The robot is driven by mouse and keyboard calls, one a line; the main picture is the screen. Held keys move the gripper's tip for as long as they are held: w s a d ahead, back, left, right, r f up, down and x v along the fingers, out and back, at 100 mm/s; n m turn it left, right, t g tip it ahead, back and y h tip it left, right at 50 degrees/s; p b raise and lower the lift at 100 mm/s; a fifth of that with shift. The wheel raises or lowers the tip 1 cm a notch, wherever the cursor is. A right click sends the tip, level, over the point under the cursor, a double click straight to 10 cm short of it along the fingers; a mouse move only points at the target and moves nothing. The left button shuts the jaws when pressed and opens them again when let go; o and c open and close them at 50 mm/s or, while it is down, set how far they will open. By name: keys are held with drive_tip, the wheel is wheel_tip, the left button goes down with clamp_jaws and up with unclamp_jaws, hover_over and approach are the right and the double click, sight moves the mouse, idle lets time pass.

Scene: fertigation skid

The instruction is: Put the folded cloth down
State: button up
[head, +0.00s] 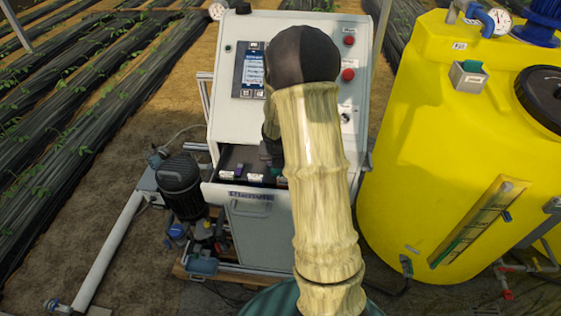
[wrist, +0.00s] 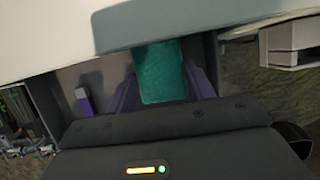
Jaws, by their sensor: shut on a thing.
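The folded cloth (wrist: 162,70) is teal. In the wrist view it stands between the two purple fingers of my gripper (wrist: 164,88), which is shut on it. The cloth and fingers are over or inside the open drawer (wrist: 108,74) of the white control cabinet; I cannot tell whether the cloth touches the drawer floor.
A small purple item (wrist: 84,100) lies in the drawer, left of my gripper. The control cabinet (head: 222,115) has a screen (head: 250,72) and red buttons (head: 348,74). A yellow tank (head: 420,170) stands right, bearing a grey holder (head: 468,78). A dark pump (head: 180,180) is left.

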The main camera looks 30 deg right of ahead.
drive_tip(key=shift+a+f, duration=0.15)
drive_tip(key=o, duration=1.2)
drive_tip(key=shift+f+b, duration=0.25)
drive_tip(key=shift+b, duration=0.2)
drive_tip(key=p+v, duration=0.1)
drive_tip(key=v, duration=1)
drive_tip(key=p+v, duration=0.1)
drive_tip(key=v, duration=0.5)
drive_tip(key=shift+s+d+r+p, duration=0.15)
drive_tip(key=shift+d+r+p, duration=0.15)
